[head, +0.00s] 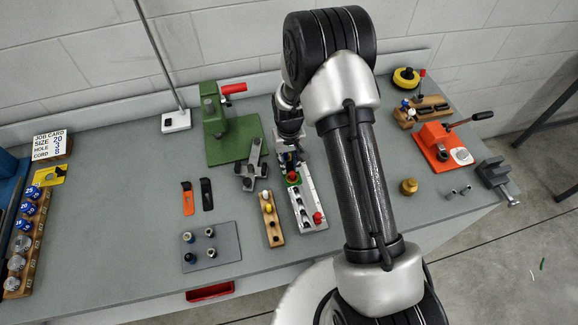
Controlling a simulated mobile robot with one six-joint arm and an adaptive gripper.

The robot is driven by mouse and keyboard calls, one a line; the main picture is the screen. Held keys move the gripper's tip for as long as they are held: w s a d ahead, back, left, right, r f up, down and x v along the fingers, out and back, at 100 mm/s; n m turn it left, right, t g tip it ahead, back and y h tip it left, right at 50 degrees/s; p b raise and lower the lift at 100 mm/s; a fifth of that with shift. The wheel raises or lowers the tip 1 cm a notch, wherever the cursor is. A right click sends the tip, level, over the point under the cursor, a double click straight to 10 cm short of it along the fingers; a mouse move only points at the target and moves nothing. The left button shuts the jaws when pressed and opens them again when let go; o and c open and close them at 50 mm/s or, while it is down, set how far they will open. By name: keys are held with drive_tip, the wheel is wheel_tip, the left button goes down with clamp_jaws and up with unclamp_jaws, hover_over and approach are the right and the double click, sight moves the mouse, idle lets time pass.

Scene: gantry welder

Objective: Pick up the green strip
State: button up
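A small thin green strip (542,264) lies on the grey floor at the far right, beyond the bench. A pale strip (533,271) lies just left of it. My gripper (290,166) points down over the middle of the bench, far to the left of the green strip. It is just behind a white rack (308,209) with red-topped parts. A small green and red piece (293,178) shows right by the fingertips; I cannot tell whether they touch it. The fingers are small and partly hidden, so their opening is unclear.
A green press (232,138) and grey clamp (251,170) stand left of my gripper. A wooden rack (271,219) and grey peg plate (211,247) lie in front. An orange press (440,148) and a vise (497,179) stand at the bench's right end. The floor around the strips is clear.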

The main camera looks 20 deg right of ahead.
drive_tip(key=o, duration=0.4)
drive_tip(key=shift+o, duration=0.2)
wheel_tip(320, 180, up, 17)
drive_tip(key=w+b, duration=0.1)
drive_tip(key=b, duration=0.2)
drive_tip(key=shift+d, duration=0.2)
idle(0.3)
